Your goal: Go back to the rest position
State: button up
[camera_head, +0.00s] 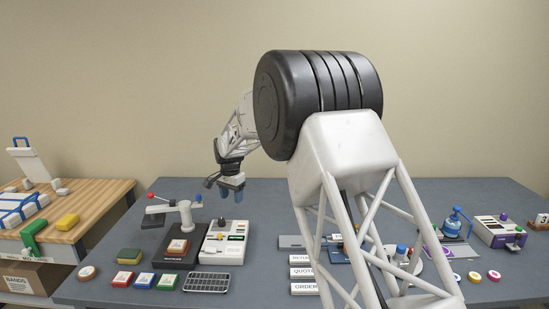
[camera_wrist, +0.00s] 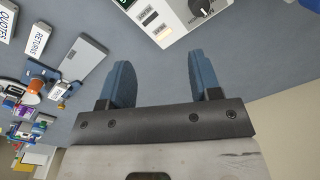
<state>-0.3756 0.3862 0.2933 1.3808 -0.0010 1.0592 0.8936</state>
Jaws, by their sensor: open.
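My gripper (camera_head: 232,190) hangs above the grey table, over the back edge of a white control box (camera_head: 225,243). Its blue fingers point down and stand apart, with nothing between them. In the wrist view my gripper (camera_wrist: 158,85) shows two blue fingers spread wide, with bare grey table between them. The white box (camera_wrist: 185,18) lies just beyond the fingertips there, apart from them. My arm covers part of the middle and right of the table in the head view.
Left of the white box stands a dark press (camera_head: 180,250) with a lever. Colored blocks and a wire rack (camera_head: 206,282) lie in front. White label blocks (camera_head: 303,273) are near the middle. A purple-and-white machine (camera_head: 498,231) stands at right. A wooden bench (camera_head: 92,200) is at left.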

jog(key=s+d+r+n, duration=0.1)
jog(key=s+d+r, duration=0.4)
jog(key=s+d, duration=0.35)
jog(key=s+d+r+n+t, duration=0.1)
jog(key=s+d+r, duration=0.4)
jog(key=s+d, duration=0.3)
jog(key=s+d+r+n, duration=0.1)
jog(key=s+d+r, duration=0.4)
jog(key=s+d, duration=0.3)
jog(key=s+d+f+n, duration=0.1)
jog(key=s+d, duration=0.2)
jog(key=s, duration=0.8)
jog(key=s+d+f+n+t, duration=0.1)
jog(key=s+d, duration=0.3)
jog(key=s, duration=0.8)
jog(key=s+d+f, duration=0.3)
jog(key=s+d, duration=0.1)
jog(key=s, duration=0.8)
jog(key=shift+f+n, duration=0.15)
jog(key=shift+n, duration=0.25)
